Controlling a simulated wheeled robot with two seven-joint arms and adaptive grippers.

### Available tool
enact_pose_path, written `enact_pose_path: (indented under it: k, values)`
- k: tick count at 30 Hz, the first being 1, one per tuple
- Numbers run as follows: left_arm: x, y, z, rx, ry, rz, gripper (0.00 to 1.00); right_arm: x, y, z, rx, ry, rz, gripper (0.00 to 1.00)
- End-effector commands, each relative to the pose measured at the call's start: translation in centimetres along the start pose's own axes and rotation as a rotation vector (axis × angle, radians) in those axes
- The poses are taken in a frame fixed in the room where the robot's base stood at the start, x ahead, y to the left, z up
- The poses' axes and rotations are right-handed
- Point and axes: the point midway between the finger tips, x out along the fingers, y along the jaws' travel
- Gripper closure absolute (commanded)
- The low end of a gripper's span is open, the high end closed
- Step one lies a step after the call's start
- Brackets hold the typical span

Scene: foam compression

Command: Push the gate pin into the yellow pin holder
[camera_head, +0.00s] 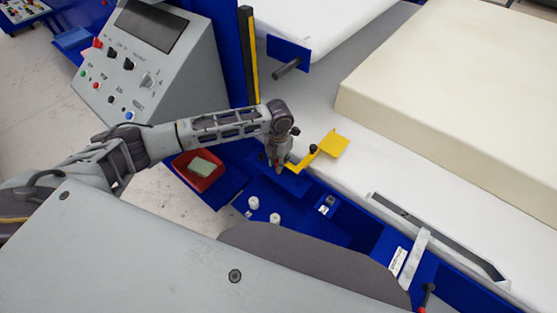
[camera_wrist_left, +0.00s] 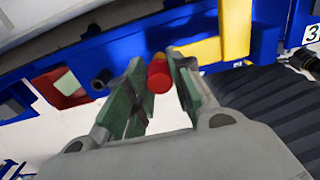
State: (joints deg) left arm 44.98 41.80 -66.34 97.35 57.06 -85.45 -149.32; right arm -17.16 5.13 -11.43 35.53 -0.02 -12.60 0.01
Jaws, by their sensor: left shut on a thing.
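My left gripper (camera_head: 280,163) points down at the blue frame beside a yellow bracket (camera_head: 334,146), which looks like the pin holder. In the left wrist view, the green-padded fingers of the left gripper (camera_wrist_left: 155,65) are shut on a red-ended pin (camera_wrist_left: 158,76), which looks like the gate pin. The pin's far end is hidden. My right gripper is in neither view.
A grey control panel (camera_head: 153,62) stands at the left. A red tray (camera_head: 198,177) with a pale green block (camera_head: 202,166) sits left of the gripper. White pegs (camera_head: 254,203) stand on the blue frame. A large cream foam block (camera_head: 455,90) lies on the white table at right.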

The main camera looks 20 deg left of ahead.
Motion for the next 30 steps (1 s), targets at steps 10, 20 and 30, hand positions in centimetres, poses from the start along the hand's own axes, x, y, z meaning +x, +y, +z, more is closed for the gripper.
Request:
enact_pose_path:
  k: [10, 20, 30]
  values:
    - [0.4, 0.0, 0.0, 0.000, 0.000, 0.000, 1.00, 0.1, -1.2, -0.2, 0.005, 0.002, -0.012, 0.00]
    - [0.7, 0.0, 0.0, 0.000, 0.000, 0.000, 0.67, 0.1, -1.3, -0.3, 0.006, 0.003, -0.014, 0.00]
    - [0.7, 0.0, 0.0, 0.000, 0.000, 0.000, 0.52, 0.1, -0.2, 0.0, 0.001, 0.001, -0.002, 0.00]
